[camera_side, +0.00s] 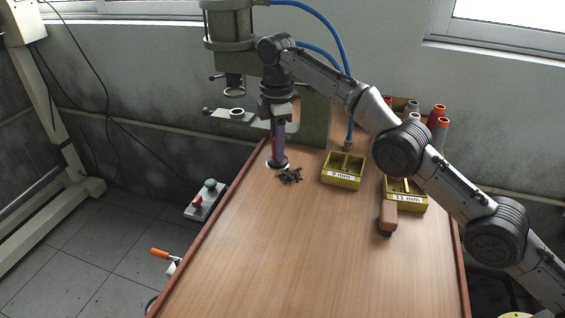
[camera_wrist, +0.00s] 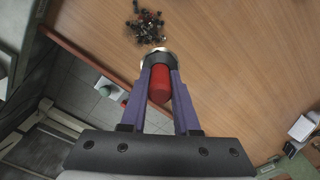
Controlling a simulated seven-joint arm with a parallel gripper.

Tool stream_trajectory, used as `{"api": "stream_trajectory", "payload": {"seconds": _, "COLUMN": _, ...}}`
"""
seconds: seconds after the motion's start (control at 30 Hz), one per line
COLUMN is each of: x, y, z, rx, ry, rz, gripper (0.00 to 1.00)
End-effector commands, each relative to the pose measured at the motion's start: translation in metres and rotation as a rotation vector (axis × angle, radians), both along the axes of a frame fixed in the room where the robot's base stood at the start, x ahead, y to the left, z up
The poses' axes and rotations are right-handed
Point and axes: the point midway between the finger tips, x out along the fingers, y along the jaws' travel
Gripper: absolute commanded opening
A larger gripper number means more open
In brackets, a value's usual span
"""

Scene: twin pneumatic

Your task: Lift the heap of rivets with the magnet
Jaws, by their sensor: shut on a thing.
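The magnet has a red handle (camera_wrist: 160,84) and a pale round foot (camera_side: 277,164). My gripper (camera_wrist: 160,64) is shut on the red handle, with one purple finger on each side. In the side view, my gripper (camera_side: 279,150) points down and the magnet is upright, low over the table or on it; I cannot tell which. The heap of dark rivets (camera_side: 290,176) lies loose on the wooden table beside the foot, towards the front right. In the wrist view, the heap (camera_wrist: 145,24) is just beyond the foot, apart from it.
Two yellow bins, labelled 9 mm (camera_side: 343,170) and 11 mm (camera_side: 412,201), stand to the right. A wooden-handled brush (camera_side: 388,215) lies before them. A green press (camera_side: 229,45) stands behind, a button box (camera_side: 205,200) off the left edge. The table's front is clear.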

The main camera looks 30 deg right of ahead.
Motion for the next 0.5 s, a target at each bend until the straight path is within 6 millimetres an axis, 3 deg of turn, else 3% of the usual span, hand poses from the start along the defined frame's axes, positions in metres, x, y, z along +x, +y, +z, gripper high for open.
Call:
{"api": "stream_trajectory", "payload": {"seconds": 0.17, "x": 0.005, "y": 0.001, "z": -0.009, "rx": 0.004, "ry": -0.013, "rz": 0.021, "gripper": 0.00}}
{"api": "stream_trajectory", "payload": {"seconds": 0.5, "x": 0.006, "y": -0.030, "z": -0.020, "rx": 0.001, "ry": -0.004, "rz": 0.020, "gripper": 0.00}}
